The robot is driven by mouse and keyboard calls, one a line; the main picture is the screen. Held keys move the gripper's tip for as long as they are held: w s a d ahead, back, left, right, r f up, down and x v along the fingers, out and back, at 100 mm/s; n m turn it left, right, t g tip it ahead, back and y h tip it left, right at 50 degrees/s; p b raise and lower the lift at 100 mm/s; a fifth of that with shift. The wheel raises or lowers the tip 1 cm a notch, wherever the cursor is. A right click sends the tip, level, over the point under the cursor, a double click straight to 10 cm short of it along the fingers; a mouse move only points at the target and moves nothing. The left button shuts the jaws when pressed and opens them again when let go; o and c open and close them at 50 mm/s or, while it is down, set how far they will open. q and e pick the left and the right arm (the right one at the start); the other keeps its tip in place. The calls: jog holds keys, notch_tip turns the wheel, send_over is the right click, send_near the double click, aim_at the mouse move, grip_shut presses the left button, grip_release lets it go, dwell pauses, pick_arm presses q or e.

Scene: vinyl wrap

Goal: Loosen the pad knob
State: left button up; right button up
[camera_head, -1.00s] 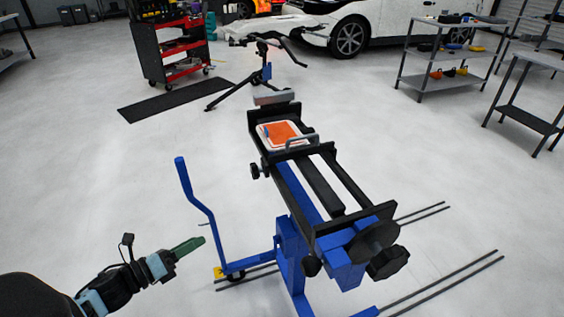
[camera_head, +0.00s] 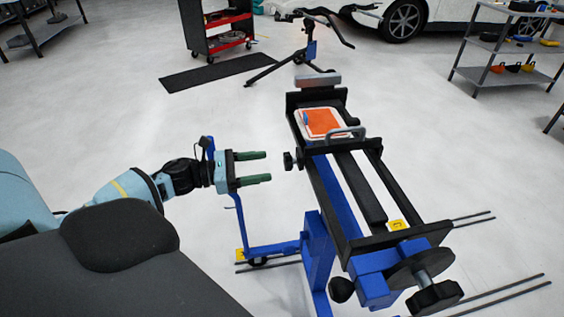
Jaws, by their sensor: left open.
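A blue and black stand (camera_head: 318,245) stands at centre right. A small black knob (camera_head: 291,161) sticks out of the left side of its frame, below the grey padded end (camera_head: 318,80). Larger black knobs sit at the near end, one low on the left (camera_head: 341,289) and one at the front right (camera_head: 434,298). My left gripper (camera_head: 269,167) is open and empty, its two green fingers pointing right at the small side knob. A short gap separates the fingertips from that knob. My right gripper is out of view.
An orange and white item (camera_head: 323,122) lies on the stand's frame by a grey handle (camera_head: 346,133). Another stand (camera_head: 311,45), a red cart (camera_head: 228,30) and a shelf (camera_head: 505,50) stand farther back.

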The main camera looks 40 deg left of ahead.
aim_at(284, 163)
pick_arm(q)
jog(key=shift+p+x, duration=0.4)
jog(key=shift+x, duration=2.7)
jog(key=c, duration=1)
